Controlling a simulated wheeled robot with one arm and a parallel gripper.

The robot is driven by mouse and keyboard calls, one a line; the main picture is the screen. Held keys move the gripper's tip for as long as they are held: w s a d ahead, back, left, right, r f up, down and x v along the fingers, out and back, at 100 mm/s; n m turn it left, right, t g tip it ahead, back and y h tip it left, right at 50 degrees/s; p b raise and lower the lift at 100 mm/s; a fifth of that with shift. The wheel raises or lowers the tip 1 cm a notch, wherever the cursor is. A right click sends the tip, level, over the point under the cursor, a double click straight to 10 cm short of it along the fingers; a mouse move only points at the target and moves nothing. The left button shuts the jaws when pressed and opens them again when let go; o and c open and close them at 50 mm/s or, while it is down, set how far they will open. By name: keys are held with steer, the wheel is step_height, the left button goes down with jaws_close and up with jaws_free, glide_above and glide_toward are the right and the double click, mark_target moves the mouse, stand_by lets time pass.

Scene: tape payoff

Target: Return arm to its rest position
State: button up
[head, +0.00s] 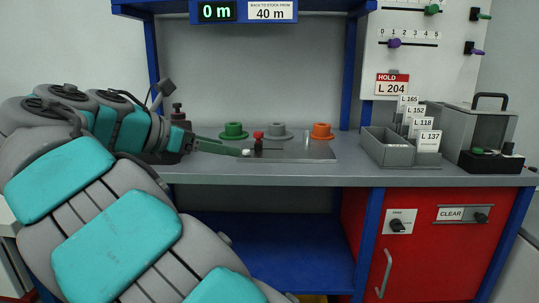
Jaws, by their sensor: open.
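My arm (118,237), grey with teal pads, fills the left and lower left of the head view. It bends at the upper left, and its far links reach over the bench's left end. I cannot make out my gripper's fingers. The bench (290,172) has a grey top. A dark device (178,122) stands at its left, partly hidden by my arm. A green strip (215,146) runs right from there to a plate (305,150) with a small red-topped post (258,138).
Green (233,129), grey (275,130) and orange (322,130) knob-like pieces stand behind the plate. A grey bin (387,150) with label cards (430,137) and a grey case (470,128) stand at right. Below are a red cabinet (440,262) and a blue shelf (270,250).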

steer(key=d+f+m+g, duration=0.2)
steer(key=d+f+m, duration=0.1)
steer(key=d, duration=0.5)
steer(key=d+f+m+g, duration=0.2)
steer(key=d+f+m, duration=0.1)
steer(key=d, duration=0.5)
steer(key=s+d+f+m+g+y, duration=0.25)
steer(key=s+d+f+m, duration=0.25)
steer(key=s+d+f, duration=0.4)
steer(key=s+d+f+m+g+y, duration=0.4)
steer(key=s+f+m, duration=0.5)
steer(key=s, duration=0.5)
steer(key=s+a+f+m+y, duration=0.3)
steer(key=s+f+m, duration=0.3)
steer(key=s, duration=0.5)
step_height(320, 180, down, 2)
steer(key=shift+s+a+f, duration=0.25)
steer(key=shift+s+a, duration=0.05)
steer(key=shift+s, duration=0.05)
steer(key=shift+g, duration=0.25)
